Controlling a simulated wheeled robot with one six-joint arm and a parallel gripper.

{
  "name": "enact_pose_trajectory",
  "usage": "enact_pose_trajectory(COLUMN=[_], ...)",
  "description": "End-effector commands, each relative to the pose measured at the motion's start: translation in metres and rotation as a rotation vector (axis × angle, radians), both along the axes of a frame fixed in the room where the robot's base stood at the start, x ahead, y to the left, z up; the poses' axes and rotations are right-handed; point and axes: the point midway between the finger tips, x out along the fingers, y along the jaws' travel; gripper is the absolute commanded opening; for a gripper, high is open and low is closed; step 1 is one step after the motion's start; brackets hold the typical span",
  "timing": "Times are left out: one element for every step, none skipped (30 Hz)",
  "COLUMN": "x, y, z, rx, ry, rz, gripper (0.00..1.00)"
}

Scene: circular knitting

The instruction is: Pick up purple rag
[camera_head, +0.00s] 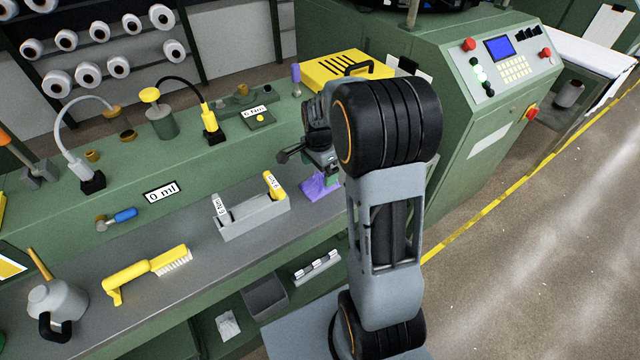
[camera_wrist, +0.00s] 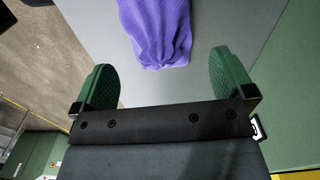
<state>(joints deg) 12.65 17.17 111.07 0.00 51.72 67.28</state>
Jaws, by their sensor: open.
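The purple rag (camera_head: 314,189) lies crumpled on the grey bench top, partly hidden behind my arm in the head view. In the wrist view the rag (camera_wrist: 160,35) is at the top middle, with its near end gathered to a rounded bunch. My gripper (camera_wrist: 163,78) is open, its two green pads apart on either side of the rag's near end. The rag is not held, and the pads do not appear to touch it. In the head view my gripper (camera_head: 328,172) is just above the rag and partly hidden by my arm.
A yellow brush (camera_head: 146,272) and an oil can (camera_head: 55,302) are further left. A yellow case (camera_head: 348,70) and the green machine cabinet (camera_head: 455,120) stand behind and to the right.

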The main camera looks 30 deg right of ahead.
Motion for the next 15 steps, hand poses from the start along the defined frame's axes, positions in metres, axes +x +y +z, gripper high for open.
enact_pose_trajectory(x=[0.000,-0.001,-0.001,-0.001,-0.001,-0.001,-0.002,-0.002,-0.001,-0.001,-0.001,-0.001,-0.001,-0.001,-0.001], y=[0.000,0.000,0.001,0.001,0.002,0.002,0.002,0.003,0.002,0.002,0.002,0.002,0.002,0.002,0.002], z=[-0.004,-0.006,-0.011,-0.016,-0.020,-0.026,-0.030,-0.034,-0.039,-0.042,-0.045,-0.047,-0.049,-0.050,-0.051], rx=[0.001,0.001,0.001,0.001,0.001,0.001,0.001,0.001,0.000,0.001,0.000,0.001,0.001,0.001,0.001], ry=[0.002,0.004,0.004,0.004,0.005,0.004,0.006,0.005,0.004,0.004,0.003,0.002,0.002,0.002,0.001], rz=[0.000,0.000,0.001,0.001,0.001,0.001,0.001,0.001,0.001,0.001,0.001,0.001,0.001,0.001,0.001], gripper=[1.00,1.00,1.00,1.00,1.00,1.00,1.00,1.00,1.00,1.00,1.00,1.00,1.00,1.00,1.00])
